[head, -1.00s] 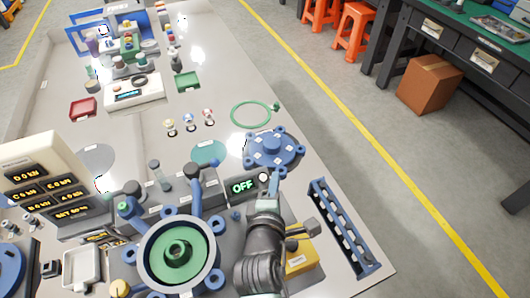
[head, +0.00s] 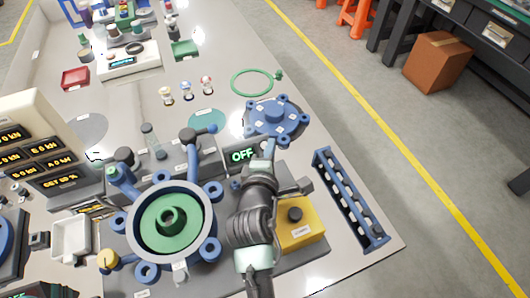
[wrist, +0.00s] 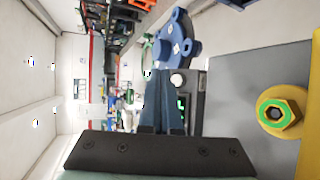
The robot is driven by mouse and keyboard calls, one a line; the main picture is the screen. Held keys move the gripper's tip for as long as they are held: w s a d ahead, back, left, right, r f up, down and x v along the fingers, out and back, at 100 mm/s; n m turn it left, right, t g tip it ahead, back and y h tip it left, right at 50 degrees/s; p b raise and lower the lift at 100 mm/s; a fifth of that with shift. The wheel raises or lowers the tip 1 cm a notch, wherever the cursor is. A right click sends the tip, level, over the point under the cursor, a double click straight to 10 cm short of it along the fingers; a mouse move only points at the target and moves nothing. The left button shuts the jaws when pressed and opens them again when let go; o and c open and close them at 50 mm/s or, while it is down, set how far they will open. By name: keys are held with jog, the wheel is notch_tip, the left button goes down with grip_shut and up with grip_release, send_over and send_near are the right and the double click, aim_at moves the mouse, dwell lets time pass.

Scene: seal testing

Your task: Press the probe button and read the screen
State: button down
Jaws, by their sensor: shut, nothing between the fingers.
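The screen (head: 243,155) sits on the grey panel and reads OFF in green; its green text also shows, cut off, in the wrist view (wrist: 182,103). A round whitish button (wrist: 177,78) is beside the screen in the wrist view. In the head view I cannot make it out clearly near my fingers. My gripper (head: 269,148) is shut and empty, just right of the screen. In the wrist view its fingertips (wrist: 160,74) are close beside the button; I cannot tell whether they touch it.
A blue flanged cover (head: 276,118) lies behind my gripper. A yellow box (head: 300,236) with a dark knob stands right of my arm. A blue rack (head: 349,198) lies farther right. A blue ring fixture with a green centre (head: 170,216) stands to the left.

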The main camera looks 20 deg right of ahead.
aim_at(265, 145)
jog(key=shift+w+f+b, duration=0.8)
jog(key=shift+w+f, duration=0.25)
jog(key=shift+f, duration=0.1)
dwell(1.3)
jog(key=shift+w+f, duration=0.3)
jog(key=shift+f, duration=0.05)
jog(key=shift+w+f+b, duration=0.25)
jog(key=shift+f+b, duration=0.05)
jog(key=shift+b, duration=0.1)
dwell(0.5)
jog(key=shift+r, duration=0.1)
jog(key=shift+s+r+p, duration=0.55)
jog(key=shift+p, duration=0.5)
